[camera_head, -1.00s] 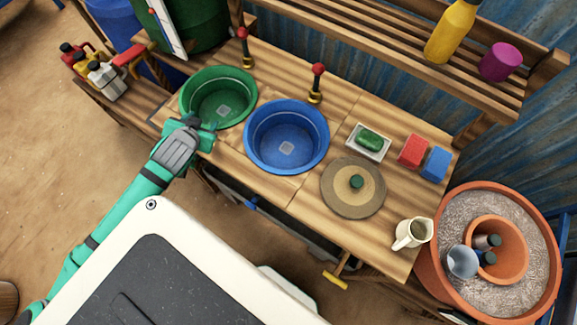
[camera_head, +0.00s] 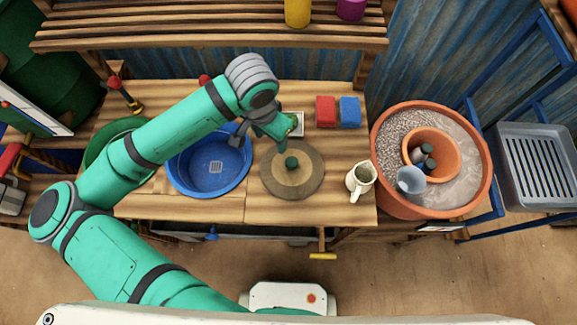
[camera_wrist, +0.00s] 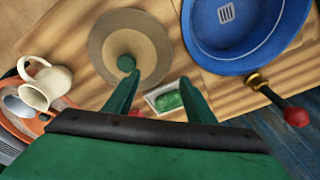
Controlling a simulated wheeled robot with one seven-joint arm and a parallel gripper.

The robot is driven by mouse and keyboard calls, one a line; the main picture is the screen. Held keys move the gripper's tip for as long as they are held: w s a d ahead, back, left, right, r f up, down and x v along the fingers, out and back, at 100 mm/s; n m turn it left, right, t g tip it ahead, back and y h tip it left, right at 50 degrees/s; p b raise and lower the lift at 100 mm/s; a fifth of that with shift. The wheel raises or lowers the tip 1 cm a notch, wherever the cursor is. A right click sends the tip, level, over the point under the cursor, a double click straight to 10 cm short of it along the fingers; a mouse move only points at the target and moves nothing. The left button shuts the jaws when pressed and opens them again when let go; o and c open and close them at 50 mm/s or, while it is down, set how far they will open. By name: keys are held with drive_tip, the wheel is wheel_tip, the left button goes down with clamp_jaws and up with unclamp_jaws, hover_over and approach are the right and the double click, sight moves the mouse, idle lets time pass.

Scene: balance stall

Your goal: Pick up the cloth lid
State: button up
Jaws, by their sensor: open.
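The cloth lid (camera_head: 276,178) is a round tan and brown disc with a dark green knob (camera_head: 291,162) at its middle. It lies flat on the wooden table, between the blue basin and the cream jug. In the wrist view the lid (camera_wrist: 104,38) is ahead of the fingers, and its knob (camera_wrist: 126,63) shows near the left fingertip. My gripper (camera_head: 262,143) is over the table beside the lid's upper left edge in the head view. In the wrist view my gripper (camera_wrist: 160,82) has its two fingers apart with nothing held between them.
The blue basin (camera_head: 178,185) is left of the lid, with a green basin (camera_head: 96,150) beyond. A cream jug (camera_head: 361,178) stands right. A soap dish (camera_head: 299,124), red block (camera_head: 325,111) and blue block (camera_head: 350,111) sit behind. A clay tub (camera_head: 383,187) stands farther right.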

drive_tip(key=m+g, duration=0.1)
drive_tip(key=m, duration=0.1)
approach(292, 162)
drive_tip(key=shift+w+d+y, duration=0.25)
drive_tip(key=shift+w+y, duration=0.05)
drive_tip(key=shift+w, duration=0.05)
drive_tip(key=shift+s+f, duration=0.1)
drive_tip(key=shift+f, duration=0.25)
wheel_tip(292, 162, down, 10)
drive_tip(key=shift+s+f, duration=0.1)
drive_tip(key=shift+c, duration=0.3)
drive_tip(key=c, duration=1.1)
drive_tip(key=shift+c, duration=0.2)
